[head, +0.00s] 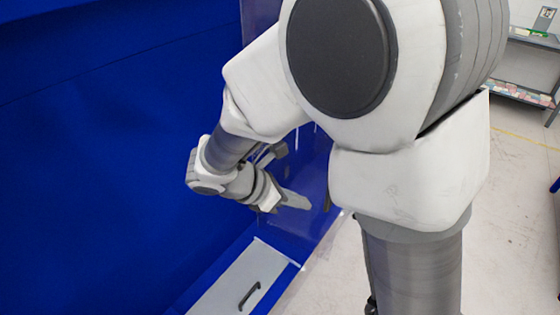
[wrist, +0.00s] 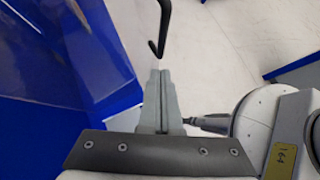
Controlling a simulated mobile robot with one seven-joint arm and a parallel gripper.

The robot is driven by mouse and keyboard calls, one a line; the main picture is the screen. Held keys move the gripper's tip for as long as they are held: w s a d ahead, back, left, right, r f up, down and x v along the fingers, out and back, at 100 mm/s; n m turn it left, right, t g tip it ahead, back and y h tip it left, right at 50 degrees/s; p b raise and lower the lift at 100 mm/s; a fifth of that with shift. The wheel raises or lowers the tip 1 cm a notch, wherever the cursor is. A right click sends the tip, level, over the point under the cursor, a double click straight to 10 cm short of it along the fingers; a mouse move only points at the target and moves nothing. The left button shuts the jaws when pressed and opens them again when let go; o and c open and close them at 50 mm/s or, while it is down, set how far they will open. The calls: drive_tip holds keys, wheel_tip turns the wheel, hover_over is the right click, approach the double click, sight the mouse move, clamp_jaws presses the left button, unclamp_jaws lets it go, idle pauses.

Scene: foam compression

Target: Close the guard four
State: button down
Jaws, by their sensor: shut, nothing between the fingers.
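A clear guard panel (head: 318,235) stands at the right side of the blue machine, with its lower edge running over the floor side. I see no number on it. A dark upright bar (head: 328,190), likely its handle, shows near the panel, partly behind my arm. In the wrist view a black hooked handle (wrist: 161,32) lies just beyond my fingertips. My gripper (head: 304,203) points right toward the panel, with its fingers together and empty; the shut fingers also show in the wrist view (wrist: 161,78). I cannot tell whether they touch the handle.
The blue machine (head: 100,150) fills the left. A grey drawer-like panel (head: 232,282) with a black handle (head: 249,296) lies below my gripper. Pale floor (head: 520,205) is open at the right, with a shelf (head: 525,90) at the back.

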drive_tip(key=d, duration=0.1)
drive_tip(key=w+d, duration=0.1)
drive_tip(key=d, duration=0.1)
drive_tip(key=shift+w+d+r, duration=0.1)
drive_tip(key=shift+w+d, duration=0.1)
drive_tip(key=shift+w, duration=0.05)
drive_tip(key=shift+d, duration=0.1)
